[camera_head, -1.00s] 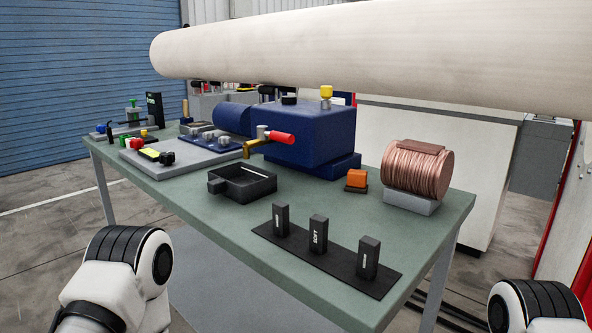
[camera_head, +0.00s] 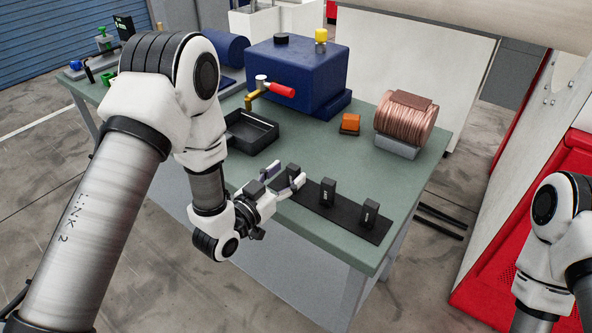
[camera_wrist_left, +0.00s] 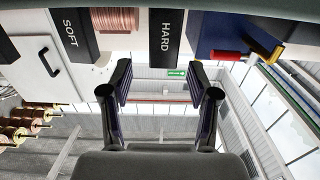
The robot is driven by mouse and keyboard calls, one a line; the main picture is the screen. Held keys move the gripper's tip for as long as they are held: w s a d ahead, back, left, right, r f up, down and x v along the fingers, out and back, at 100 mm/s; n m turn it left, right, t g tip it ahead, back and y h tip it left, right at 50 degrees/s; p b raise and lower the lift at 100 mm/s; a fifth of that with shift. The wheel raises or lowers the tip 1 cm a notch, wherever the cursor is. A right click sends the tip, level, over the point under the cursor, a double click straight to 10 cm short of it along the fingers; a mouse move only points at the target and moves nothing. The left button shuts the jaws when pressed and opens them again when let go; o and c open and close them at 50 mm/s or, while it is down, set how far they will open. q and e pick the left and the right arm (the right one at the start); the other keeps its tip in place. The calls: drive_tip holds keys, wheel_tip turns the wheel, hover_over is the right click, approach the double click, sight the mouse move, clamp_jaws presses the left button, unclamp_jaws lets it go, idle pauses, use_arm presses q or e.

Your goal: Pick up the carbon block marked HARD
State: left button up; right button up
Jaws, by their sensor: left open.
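The carbon block marked HARD (camera_head: 293,172) is a dark upright block at the left end of a black mat (camera_head: 348,213). Its white HARD lettering reads clearly in the left wrist view (camera_wrist_left: 166,35). My left gripper (camera_head: 284,175) is open and empty, its two fingers pointing at this block from the near left. In the left wrist view the block stands just ahead of the open fingertips (camera_wrist_left: 160,75), roughly centred between them. The block marked SOFT (camera_head: 328,192) stands in the middle of the mat. A third block (camera_head: 370,212) stands at the right end. My right gripper is out of frame.
A black open tray (camera_head: 262,141) lies behind the left gripper. A blue machine (camera_head: 300,75) with a red-handled lever (camera_head: 281,91) stands at the back. A copper spool (camera_head: 405,122) and an orange item (camera_head: 350,122) stand to the right. The green table (camera_head: 380,170) is clear behind the mat.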

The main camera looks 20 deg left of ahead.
sight(293, 166)
use_arm(q)
drive_tip(key=x, duration=0.4)
drive_tip(key=shift+a+f+p, duration=0.1)
drive_tip(key=shift+a+p, duration=0.15)
drive_tip(key=shift+p, duration=0.05)
drive_tip(key=shift+s+a, duration=0.1)
drive_tip(key=shift+s, duration=0.15)
clamp_jaws()
drive_tip(key=shift+w+r, duration=0.1)
drive_tip(key=shift+r, duration=0.15)
